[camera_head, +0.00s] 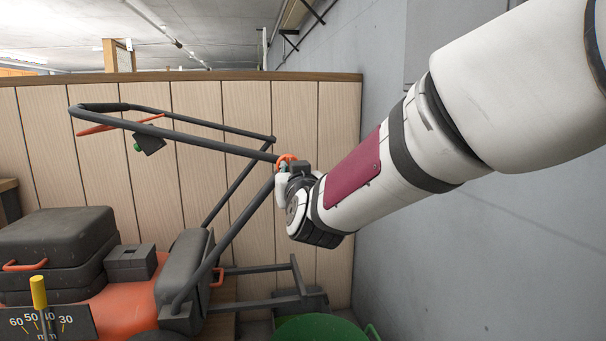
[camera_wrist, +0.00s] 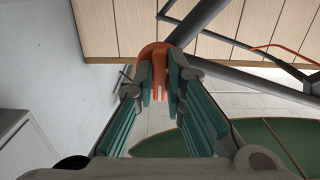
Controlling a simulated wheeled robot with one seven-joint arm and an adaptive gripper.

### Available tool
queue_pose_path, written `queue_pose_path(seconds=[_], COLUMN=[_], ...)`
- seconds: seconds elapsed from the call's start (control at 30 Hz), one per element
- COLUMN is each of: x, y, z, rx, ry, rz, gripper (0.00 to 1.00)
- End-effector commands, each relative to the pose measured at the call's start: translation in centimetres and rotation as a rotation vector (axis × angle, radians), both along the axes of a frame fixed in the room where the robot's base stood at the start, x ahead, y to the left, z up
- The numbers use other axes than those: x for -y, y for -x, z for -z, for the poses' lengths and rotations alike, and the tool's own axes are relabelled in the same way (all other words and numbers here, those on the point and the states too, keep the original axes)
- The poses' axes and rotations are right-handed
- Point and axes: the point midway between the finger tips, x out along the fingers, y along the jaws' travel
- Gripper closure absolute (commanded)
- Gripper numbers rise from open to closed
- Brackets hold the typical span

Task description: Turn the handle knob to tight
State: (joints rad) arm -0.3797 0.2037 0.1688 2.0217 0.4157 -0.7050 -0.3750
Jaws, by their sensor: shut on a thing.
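The orange handle knob (camera_head: 286,158) sits at the joint of the dark mower handle (camera_head: 200,140), in the middle of the head view. In the wrist view the knob (camera_wrist: 155,58) shows at the top between my fingertips, with two orange prongs pointing towards the camera. My gripper (camera_head: 285,172) is at the knob, its fingers shut on it from either side. In the wrist view its green-padded fingers (camera_wrist: 160,80) converge on the knob. The knob's far side and any tightness marking are hidden. The mower's orange body (camera_head: 120,305) stands at lower left.
A wooden plank partition (camera_head: 215,195) stands close behind the handle. A grey wall (camera_head: 470,240) runs along the right. A green tub (camera_head: 318,328) is on the floor below my gripper. A yellow-tipped lever (camera_head: 39,290) with a height scale is at lower left.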

Motion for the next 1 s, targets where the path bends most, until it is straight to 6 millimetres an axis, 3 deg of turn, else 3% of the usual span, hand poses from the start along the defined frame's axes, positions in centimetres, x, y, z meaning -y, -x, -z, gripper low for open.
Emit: queue_pose_path(seconds=[0.13, 0.17, 0.23, 0.67, 1.0], x=[0.0, 0.0, 0.0, 0.2, 2.0], y=[0.0, 0.0, 0.0, 0.9, 7.1], z=[0.2, 0.2, 0.2, 0.0, 0.0], rx=[-0.002, -0.002, -0.002, -0.001, 0.000], ry=[0.004, 0.004, 0.003, 0.000, 0.001], rz=[-0.001, -0.001, -0.001, -0.001, -0.001], gripper=[1.00, 0.82, 0.68, 0.68, 0.68])
